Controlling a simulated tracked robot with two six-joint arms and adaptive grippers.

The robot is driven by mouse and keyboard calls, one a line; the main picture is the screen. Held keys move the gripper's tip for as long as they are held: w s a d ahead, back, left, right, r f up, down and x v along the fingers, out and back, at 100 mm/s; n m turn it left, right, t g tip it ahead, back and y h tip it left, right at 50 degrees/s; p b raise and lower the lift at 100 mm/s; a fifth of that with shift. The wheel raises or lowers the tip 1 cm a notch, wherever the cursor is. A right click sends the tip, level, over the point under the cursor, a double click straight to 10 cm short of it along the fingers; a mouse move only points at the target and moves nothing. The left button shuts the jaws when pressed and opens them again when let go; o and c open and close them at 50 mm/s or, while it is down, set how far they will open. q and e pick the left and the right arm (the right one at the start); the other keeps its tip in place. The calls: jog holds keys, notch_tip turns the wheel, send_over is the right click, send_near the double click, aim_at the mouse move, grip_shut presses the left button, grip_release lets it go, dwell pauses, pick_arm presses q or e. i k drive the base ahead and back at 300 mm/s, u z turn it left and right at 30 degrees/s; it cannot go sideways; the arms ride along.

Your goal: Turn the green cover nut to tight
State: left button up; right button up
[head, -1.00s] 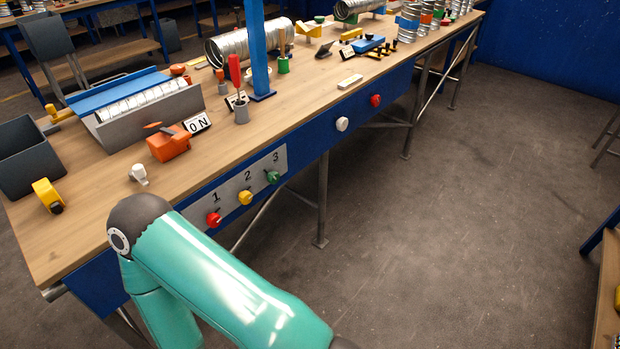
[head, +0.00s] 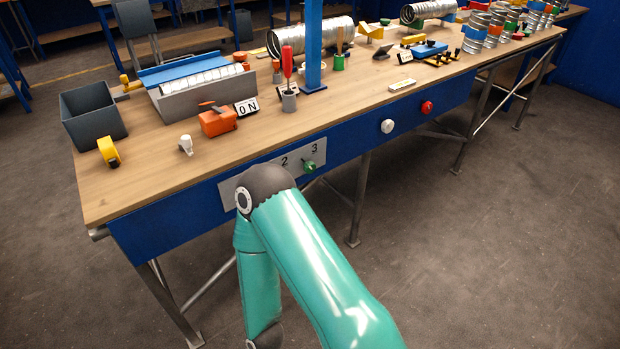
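No part is clearly recognisable as the green cover nut. A green knob (head: 309,166) sits under the number 3 on the grey panel (head: 228,190) of the bench's blue front. Another small green piece (head: 385,21) shows at the back, too small to make out. One of my teal arms crosses the lower middle and hides part of the panel. Neither gripper is in view.
The wooden bench (head: 150,165) carries a grey bin (head: 93,112), an orange tool (head: 216,121), an ON sign (head: 247,107), a blue post (head: 313,45) and spiral ducts (head: 318,36). White (head: 387,126) and red (head: 427,107) knobs stick out of its front. The floor at right is clear.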

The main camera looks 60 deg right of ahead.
aim_at(309, 168)
jog(key=z, duration=0.75)
jog(key=k, duration=0.1)
jog(key=z, duration=0.1)
jog(key=i, duration=0.5)
jog(key=u, duration=0.2)
jog(key=k, duration=0.55)
jog(key=z, duration=0.2)
jog(key=i, duration=0.55)
jog(key=u, duration=0.05)
